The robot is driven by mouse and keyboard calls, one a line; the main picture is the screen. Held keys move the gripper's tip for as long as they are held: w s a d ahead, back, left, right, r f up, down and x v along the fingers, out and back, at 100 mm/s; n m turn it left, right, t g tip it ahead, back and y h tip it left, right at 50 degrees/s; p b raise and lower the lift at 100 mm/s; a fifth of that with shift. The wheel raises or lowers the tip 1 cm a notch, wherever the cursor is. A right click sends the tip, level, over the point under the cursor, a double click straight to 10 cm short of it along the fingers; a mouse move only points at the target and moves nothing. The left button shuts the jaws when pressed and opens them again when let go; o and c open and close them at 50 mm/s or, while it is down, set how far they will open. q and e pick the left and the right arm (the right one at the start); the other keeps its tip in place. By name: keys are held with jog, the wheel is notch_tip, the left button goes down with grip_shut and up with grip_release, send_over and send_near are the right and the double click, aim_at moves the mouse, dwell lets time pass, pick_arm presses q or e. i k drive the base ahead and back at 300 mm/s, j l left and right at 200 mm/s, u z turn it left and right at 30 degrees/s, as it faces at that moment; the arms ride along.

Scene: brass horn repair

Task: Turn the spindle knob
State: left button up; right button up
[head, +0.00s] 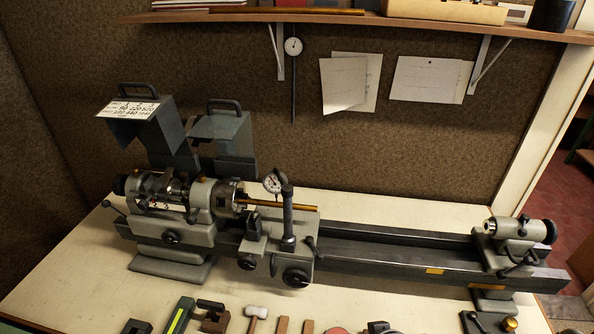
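A grey bench lathe stands on the white bench top, its headstock (201,196) at the left. A dark round piece, likely the spindle knob (119,185), sits at the headstock's left outer end. A small lever with a ball end (107,204) sticks out just below it. I cannot tell the knob's turned angle at this size. A brass rod (270,204) runs right from the chuck (233,197). Neither of my grippers shows in the head view.
A dial gauge (272,183) on a post stands by the rod. Two raised grey covers (222,135) stand behind the headstock. The tailstock (517,240) is at the right. Tools, including a mallet (257,313), lie along the front. A shelf (360,18) overhangs the back.

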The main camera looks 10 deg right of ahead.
aim_at(170, 239)
jog(key=j+z, duration=0.15)
jog(key=j, duration=0.3)
jog(key=k+j+z, duration=0.15)
jog(key=j, duration=0.3)
jog(key=j+z, duration=0.15)
jog(key=j, duration=0.25)
jog(key=k, duration=0.1)
